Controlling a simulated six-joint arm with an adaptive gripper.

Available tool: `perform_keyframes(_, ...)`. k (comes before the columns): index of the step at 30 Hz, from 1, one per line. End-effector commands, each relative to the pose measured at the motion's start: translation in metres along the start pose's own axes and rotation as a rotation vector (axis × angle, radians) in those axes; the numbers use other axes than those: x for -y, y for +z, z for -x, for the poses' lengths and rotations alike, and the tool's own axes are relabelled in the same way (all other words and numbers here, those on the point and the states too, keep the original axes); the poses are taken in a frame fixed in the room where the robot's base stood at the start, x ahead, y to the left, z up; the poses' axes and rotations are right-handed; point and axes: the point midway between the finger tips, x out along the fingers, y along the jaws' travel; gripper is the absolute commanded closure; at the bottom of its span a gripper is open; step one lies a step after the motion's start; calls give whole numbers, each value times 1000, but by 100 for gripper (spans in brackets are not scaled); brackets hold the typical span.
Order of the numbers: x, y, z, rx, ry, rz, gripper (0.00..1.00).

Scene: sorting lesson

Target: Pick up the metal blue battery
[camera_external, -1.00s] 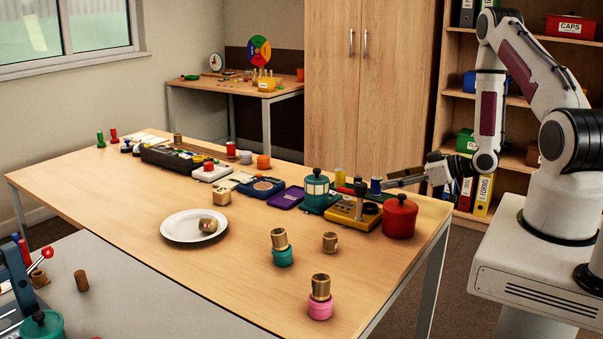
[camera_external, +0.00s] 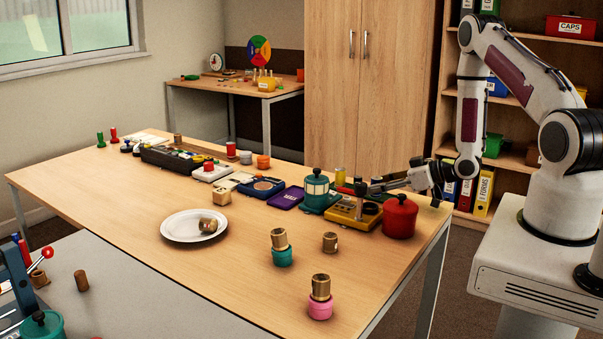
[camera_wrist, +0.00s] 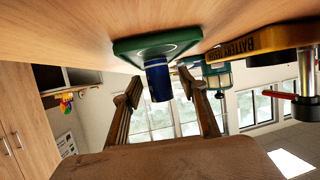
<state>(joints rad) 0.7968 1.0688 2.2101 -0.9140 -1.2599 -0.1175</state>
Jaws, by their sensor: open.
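The blue battery (camera_wrist: 157,82) is a dark blue cylinder. In the wrist view it stands on a green base (camera_wrist: 190,38) on the table, with the table at the top of the picture. My gripper (camera_wrist: 166,98) is open, with one finger on each side of the battery in that view and a visible gap on both sides. I see no contact. In the external view my gripper (camera_external: 369,186) reaches in low and nearly level from the right, behind the yellow tester, and its fingers hide most of the battery.
A yellow battery tester (camera_external: 347,214), a red lidded pot (camera_external: 400,218) and a teal canister (camera_external: 316,187) stand close around the gripper. A yellow cylinder (camera_external: 339,175) is behind. A white plate (camera_external: 178,231) lies further left. The table front holds several brass cylinders with free room between.

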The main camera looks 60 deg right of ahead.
Motion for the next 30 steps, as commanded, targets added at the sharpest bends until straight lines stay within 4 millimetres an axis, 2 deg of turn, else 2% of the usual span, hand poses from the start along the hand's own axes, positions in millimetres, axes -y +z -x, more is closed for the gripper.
perform_keyframes(17, 0, 0, -3, 0, 1, 0, 58)
perform_keyframes(22, 0, 0, -3, 0, 1, 0, 100)
perform_keyframes(30, 0, 0, -3, -1, 1, 1, 100)
